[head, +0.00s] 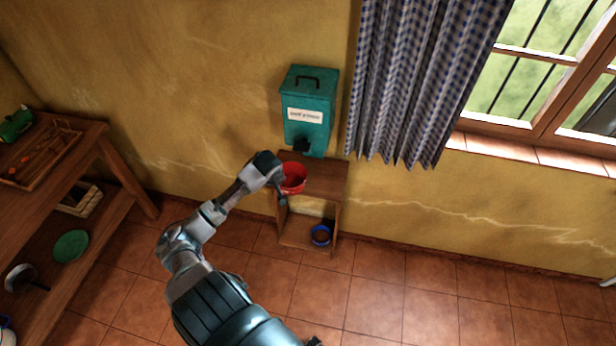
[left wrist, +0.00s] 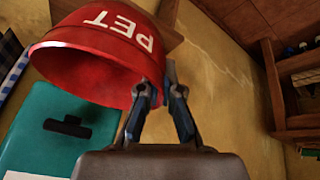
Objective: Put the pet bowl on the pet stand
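The red pet bowl (head: 293,178), marked PET, is at the left part of the wooden pet stand's (head: 325,181) top in the head view. I cannot tell whether it rests on the top or is held just above it. In the left wrist view the bowl (left wrist: 95,62) fills the upper left, its lettering upside down. My left gripper (head: 281,194) is at the bowl's left side, its fingers (left wrist: 160,88) closed around the bowl's rim. The fingertips are partly hidden by the bowl. My right gripper is not seen.
A teal dispenser (head: 308,108) hangs on the wall above the stand. A blue bowl (head: 321,235) sits on its lower level. A wooden table (head: 88,140) with a green item (head: 17,124) stands left. A checked curtain (head: 415,80) hangs right. Tiled floor right is clear.

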